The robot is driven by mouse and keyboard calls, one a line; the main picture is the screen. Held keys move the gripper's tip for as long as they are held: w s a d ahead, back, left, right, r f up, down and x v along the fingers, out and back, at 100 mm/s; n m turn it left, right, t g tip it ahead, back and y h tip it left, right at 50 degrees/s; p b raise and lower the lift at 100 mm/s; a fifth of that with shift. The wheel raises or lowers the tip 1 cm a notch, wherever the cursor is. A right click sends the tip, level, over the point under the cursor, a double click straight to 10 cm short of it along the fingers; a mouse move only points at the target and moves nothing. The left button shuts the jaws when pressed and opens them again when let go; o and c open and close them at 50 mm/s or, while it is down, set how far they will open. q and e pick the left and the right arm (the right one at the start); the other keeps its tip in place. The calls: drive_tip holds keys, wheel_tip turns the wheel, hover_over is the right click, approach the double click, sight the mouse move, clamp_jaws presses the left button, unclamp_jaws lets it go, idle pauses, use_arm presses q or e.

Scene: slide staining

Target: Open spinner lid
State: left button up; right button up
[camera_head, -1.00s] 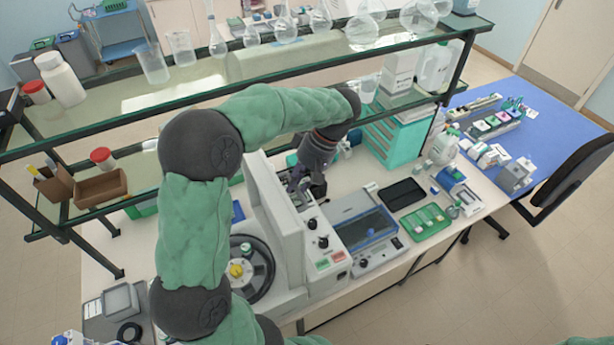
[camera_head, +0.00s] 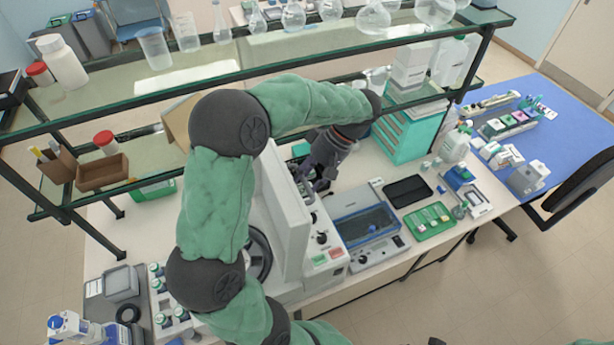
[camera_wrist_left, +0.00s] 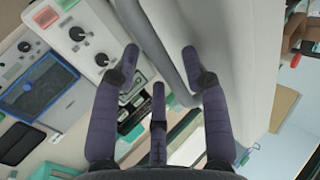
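The spinner's lid (camera_head: 284,225) is a pale grey-white panel standing raised, edge up, beside the dark round rotor (camera_head: 262,262). The rotor is mostly hidden behind my left arm. My left gripper (camera_head: 307,182) is at the lid's upper right side, over the control panel. In the left wrist view its purple-grey fingers (camera_wrist_left: 160,52) are spread, with the lid (camera_wrist_left: 235,60) running past and partly behind them. I cannot tell whether a finger touches the lid. My right gripper is not in view.
A glass shelf (camera_head: 130,105) with flasks crosses behind the bench. A blue-windowed box (camera_head: 368,227), a green slide tray (camera_head: 430,221) and a teal drawer unit (camera_head: 408,135) stand to the right. Several vials (camera_head: 165,297) stand at the lower left.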

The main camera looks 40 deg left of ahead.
use_arm(q)
drive_tip(key=v, duration=1.2)
drive_tip(key=shift+r, duration=0.1)
idle(0.4)
